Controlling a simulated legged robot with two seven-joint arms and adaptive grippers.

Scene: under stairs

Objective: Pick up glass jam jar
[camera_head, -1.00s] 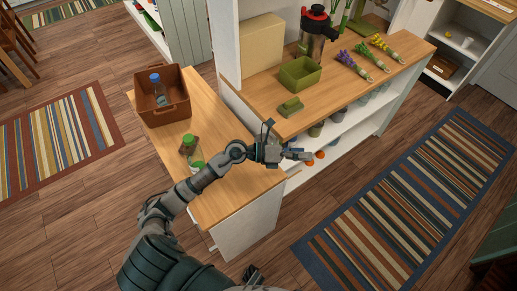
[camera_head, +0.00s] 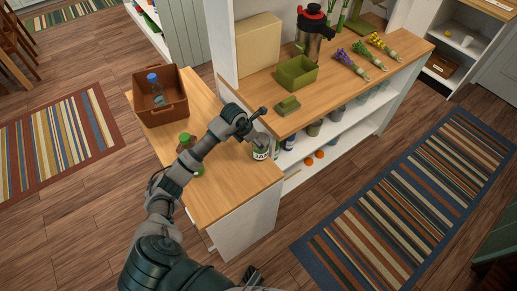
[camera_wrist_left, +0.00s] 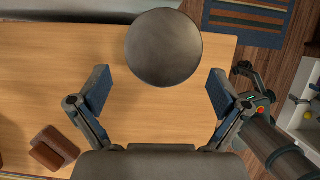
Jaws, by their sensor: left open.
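The glass jam jar (camera_head: 261,150) with a pale label stands upright near the right edge of the narrow wooden counter. In the left wrist view a round dark lid (camera_wrist_left: 164,47) shows just beyond my fingertips, roughly centred between them. My left gripper (camera_head: 254,124) hangs over the jar in the head view and hides part of its top. In the wrist view this gripper (camera_wrist_left: 158,90) is open, with a finger on each side and nothing between the pads. Part of what looks like my right gripper (camera_wrist_left: 255,95) shows past the counter's end, its jaws unclear.
A green-capped bottle (camera_head: 185,141) stands left of my arm. A brown crate (camera_head: 164,112) with a blue-capped bottle is farther back. The higher shelf holds a green box (camera_head: 297,73), a small green block (camera_head: 288,105) and flower bunches.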

